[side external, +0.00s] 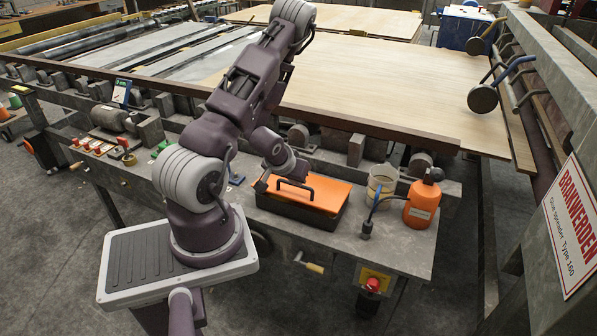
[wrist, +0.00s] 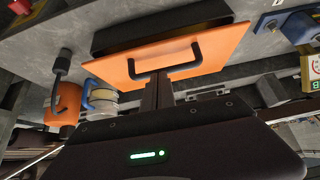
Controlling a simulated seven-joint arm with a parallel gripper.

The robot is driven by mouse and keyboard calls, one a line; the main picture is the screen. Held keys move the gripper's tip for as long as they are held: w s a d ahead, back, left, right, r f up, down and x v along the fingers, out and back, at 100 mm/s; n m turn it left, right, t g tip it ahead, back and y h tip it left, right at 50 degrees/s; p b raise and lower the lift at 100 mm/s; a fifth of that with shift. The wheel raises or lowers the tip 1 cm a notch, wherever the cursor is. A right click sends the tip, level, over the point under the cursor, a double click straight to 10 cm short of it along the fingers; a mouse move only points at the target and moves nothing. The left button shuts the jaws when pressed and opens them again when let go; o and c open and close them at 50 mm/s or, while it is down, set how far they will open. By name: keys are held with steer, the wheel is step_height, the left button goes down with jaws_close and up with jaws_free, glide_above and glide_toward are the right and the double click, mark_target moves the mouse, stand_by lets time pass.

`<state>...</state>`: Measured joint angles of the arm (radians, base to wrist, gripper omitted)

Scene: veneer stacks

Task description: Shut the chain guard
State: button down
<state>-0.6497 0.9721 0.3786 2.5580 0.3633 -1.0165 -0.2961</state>
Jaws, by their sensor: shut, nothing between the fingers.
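The chain guard appears to be the orange panel (side external: 328,194) with a black bar handle (side external: 296,189), on a dark box (side external: 300,214) on the grey bench. In the wrist view the orange panel (wrist: 205,54) fills the upper middle, with its handle (wrist: 165,60) facing me and the dark box (wrist: 150,29) beyond it. The panel looks tilted relative to the box; I cannot tell how far it stands open. My gripper (wrist: 158,88) is shut and empty, close to the handle in the picture; contact cannot be told. In the side view its fingers are hard to make out.
To the right of the box stand a pale pot (side external: 381,186) and an orange bottle (side external: 422,204), with a small dark fitting (side external: 367,229) in front. A red button (side external: 373,284) is on the bench front. Rollers and a veneer sheet (side external: 420,95) lie behind.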

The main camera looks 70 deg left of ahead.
steer(key=shift+s+d+f, duration=0.1)
steer(key=shift+d+f, duration=0.05)
steer(key=shift+f, duration=0.15)
steer(key=shift+r, duration=0.15)
steer(key=w+d+r+m+h, duration=0.1)
steer(key=w+r+m+h, duration=0.1)
steer(key=r+m, duration=0.3)
steer(key=w+d+r+m+h, duration=0.2)
steer(key=r+m, duration=0.3)
steer(key=r, duration=0.1)
steer(key=s+a+r+m+g, duration=0.3)
steer(key=s+a+m+g, duration=0.15)
steer(key=m, duration=0.35)
steer(key=f, duration=1.4)
steer(key=shift+w, duration=0.35)
steer(key=shift+r, duration=0.1)
